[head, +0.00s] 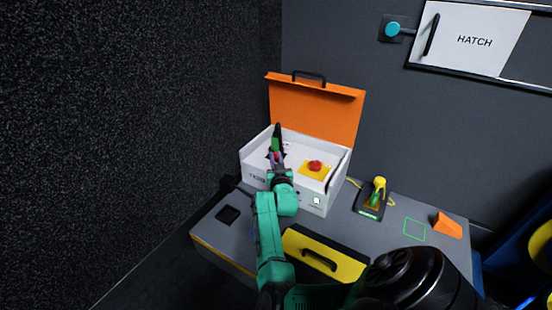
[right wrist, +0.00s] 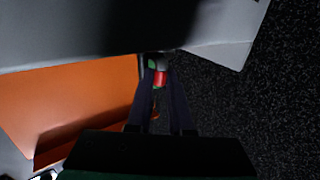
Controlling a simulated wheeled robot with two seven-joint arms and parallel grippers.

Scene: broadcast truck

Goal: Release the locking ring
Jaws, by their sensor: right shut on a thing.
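An open white case (head: 319,193) with a raised orange lid (head: 318,110) stands on the grey bench. At the left inside it is an upright dark and green part (head: 276,144) with a small red piece below. My right gripper (head: 277,159) reaches over the case's front and is shut on this red piece. In the right wrist view the red piece (right wrist: 160,78), with green beside it, sits between the fingertips (right wrist: 159,84). I take the red piece for the locking ring, but its shape is too small to tell. My left gripper is not in view.
A red button on a yellow plate (head: 314,169) is inside the case. On the bench (head: 232,235) are a yellow-handled device (head: 377,194), an orange wedge (head: 447,226), a yellow and black box (head: 335,257) and a green square outline (head: 415,229). A wall hatch (head: 474,40) is behind.

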